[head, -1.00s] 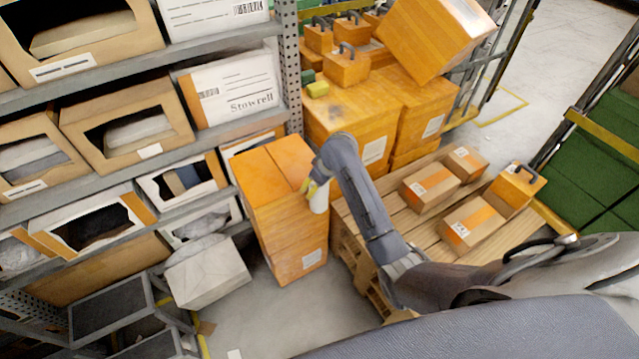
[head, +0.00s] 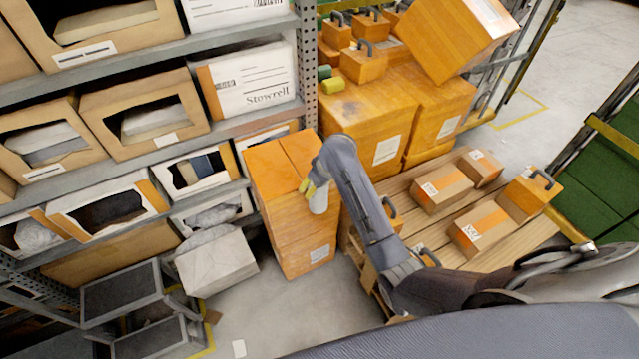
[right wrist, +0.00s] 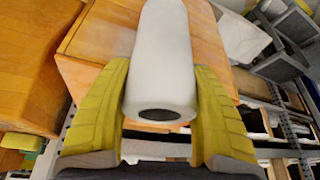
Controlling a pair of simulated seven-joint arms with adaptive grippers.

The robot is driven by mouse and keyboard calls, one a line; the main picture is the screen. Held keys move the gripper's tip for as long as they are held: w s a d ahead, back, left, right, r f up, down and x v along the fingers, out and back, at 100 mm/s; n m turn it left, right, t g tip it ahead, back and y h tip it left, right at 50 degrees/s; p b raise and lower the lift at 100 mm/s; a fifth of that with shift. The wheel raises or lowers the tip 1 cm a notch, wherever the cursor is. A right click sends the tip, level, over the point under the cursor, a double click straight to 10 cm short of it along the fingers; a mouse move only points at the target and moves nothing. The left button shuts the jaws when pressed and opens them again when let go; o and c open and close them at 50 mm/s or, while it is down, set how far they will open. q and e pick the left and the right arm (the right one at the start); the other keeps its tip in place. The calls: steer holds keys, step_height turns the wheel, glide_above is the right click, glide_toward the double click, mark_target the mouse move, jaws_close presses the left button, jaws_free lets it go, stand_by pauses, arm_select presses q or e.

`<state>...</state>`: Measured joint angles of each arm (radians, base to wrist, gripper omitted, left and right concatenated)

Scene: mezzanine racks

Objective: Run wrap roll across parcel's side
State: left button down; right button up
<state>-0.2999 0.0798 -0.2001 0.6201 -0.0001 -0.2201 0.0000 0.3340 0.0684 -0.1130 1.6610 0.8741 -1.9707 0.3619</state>
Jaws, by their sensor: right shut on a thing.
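The parcel is an orange box stack (head: 285,225) standing on the floor between the shelves and the pallet in the head view. Its orange face also shows behind the roll in the right wrist view (right wrist: 222,60). My right gripper (head: 312,192) is at the parcel's right side, near its upper part. In the right wrist view its yellow fingers (right wrist: 160,110) are shut on the white wrap roll (right wrist: 160,55), one on each side. The roll (head: 318,202) hangs upright beside the parcel; I cannot tell whether it touches. My left gripper is not in view.
Shelves with open cartons (head: 140,110) line the left. A wooden pallet (head: 425,235) with small boxes (head: 478,228) is on the right. Large orange boxes (head: 365,120) stand behind. A pale grey box (head: 215,265) and grey step (head: 125,300) sit left of the parcel.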

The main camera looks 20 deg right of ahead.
mark_target(309, 186)
steer(key=shift+a, duration=0.15)
steer(key=shift+s+a, duration=0.15)
steer(key=shift+a, duration=1.2)
steer(key=shift+a, duration=0.1)
steer(key=shift+s+a, duration=0.1)
steer(key=shift+a, duration=1.35)
steer(key=shift+a, duration=0.1)
steer(key=shift+s+a, duration=0.15)
steer(key=shift+a, duration=0.55)
steer(key=shift+s+a, duration=0.15)
steer(key=shift+a, duration=0.55)
steer(key=shift+a, duration=0.1)
steer(key=shift+s+a, duration=0.1)
steer(key=shift+a, duration=1.3)
steer(key=shift+a, duration=0.1)
